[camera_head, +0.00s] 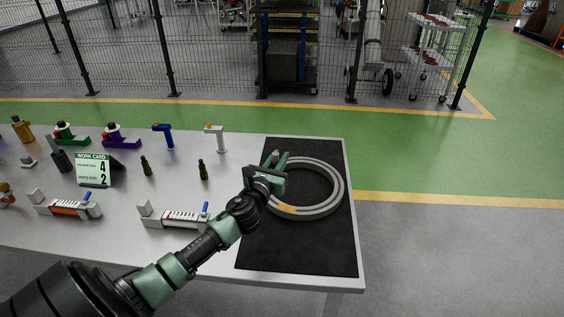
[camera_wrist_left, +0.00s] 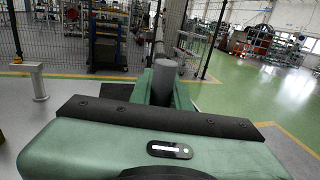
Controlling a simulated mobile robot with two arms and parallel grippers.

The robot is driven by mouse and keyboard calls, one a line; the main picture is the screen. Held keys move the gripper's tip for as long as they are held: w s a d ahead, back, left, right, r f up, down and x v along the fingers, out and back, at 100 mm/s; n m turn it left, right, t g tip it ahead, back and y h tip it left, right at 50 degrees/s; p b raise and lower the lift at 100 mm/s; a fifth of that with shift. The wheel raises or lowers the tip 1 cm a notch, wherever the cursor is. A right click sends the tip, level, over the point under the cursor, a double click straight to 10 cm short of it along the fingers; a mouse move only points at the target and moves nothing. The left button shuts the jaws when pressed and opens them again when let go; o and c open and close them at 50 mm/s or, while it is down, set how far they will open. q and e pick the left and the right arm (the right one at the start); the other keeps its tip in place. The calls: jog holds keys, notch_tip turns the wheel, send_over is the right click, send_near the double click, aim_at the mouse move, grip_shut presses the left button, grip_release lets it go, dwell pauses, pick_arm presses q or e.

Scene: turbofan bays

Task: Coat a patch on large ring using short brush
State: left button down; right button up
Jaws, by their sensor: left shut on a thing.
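The large ring (camera_head: 338,190) is grey and lies flat on a black mat (camera_head: 300,255) at the right end of the table. A small yellow-orange patch (camera_head: 287,208) shows on its near left side. My left gripper (camera_head: 275,163) is over the ring's left side and hides part of it. It is shut on a grey cylindrical piece (camera_wrist_left: 165,78), which looks like the handle of the short brush; it stands between the green fingers in the left wrist view. The brush tip is hidden, so I cannot tell whether it touches the ring. My right gripper is not in view.
Two small dark bottles (camera_head: 146,166), a blue tool (camera_head: 163,135), a white tool (camera_head: 214,136) and two slotted holders (camera_head: 174,217) stand left of the mat. The mat's front is clear.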

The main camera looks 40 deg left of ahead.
pick_arm(q)
notch_tip(320, 180, up, 2)
jog(key=shift+p, duration=0.6)
